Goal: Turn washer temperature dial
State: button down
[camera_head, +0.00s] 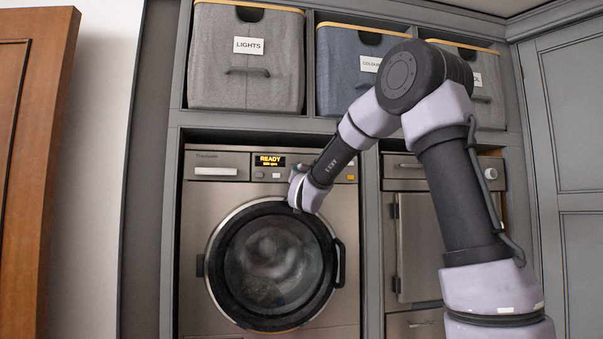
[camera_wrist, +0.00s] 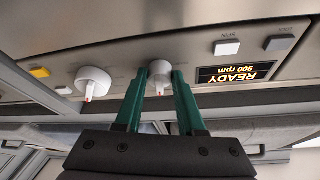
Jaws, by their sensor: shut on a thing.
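The washer (camera_head: 190,230) stands in the left bay with its round door shut. In the wrist view, where the panel appears upside down, my gripper (camera_wrist: 159,74) has its two green fingers on either side of a small white dial (camera_wrist: 159,69). The fingers are closed on it. A red mark shows on this dial's lower edge. A second, larger white dial (camera_wrist: 93,80) with a red pointer sits to its left, clear of the fingers. I cannot read which dial is labelled temperature. In the head view my arm hides part of the panel.
The lit display (camera_wrist: 238,73) reads READY, 900 rpm. Fabric bins (camera_head: 247,80) fill the shelf above. The washer's door handle (camera_head: 340,263) juts out below my gripper.

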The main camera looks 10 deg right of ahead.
jog(key=shift+a+r+m+g+h, duration=0.1)
jog(key=shift+m+g+h, duration=0.55)
jog(key=shift+m, duration=1.2)
jog(key=shift+a+r+m+g+h, duration=0.1)
jog(key=shift+m+g+h, duration=0.5)
jog(key=shift+m, duration=1.3)
jog(key=shift+a+m+g+h, duration=0.1)
jog(key=shift+m+g+h, duration=0.25)
jog(key=shift+m+h, duration=1)
jog(key=shift+m+y, duration=0.3)
jog(key=shift+m, duration=0.5)
jog(key=c, duration=0.5)
grip_release()
jog(key=v, duration=1)
jog(key=shift+s+a+f, duration=0.1)
jog(key=shift+s, duration=0.3)
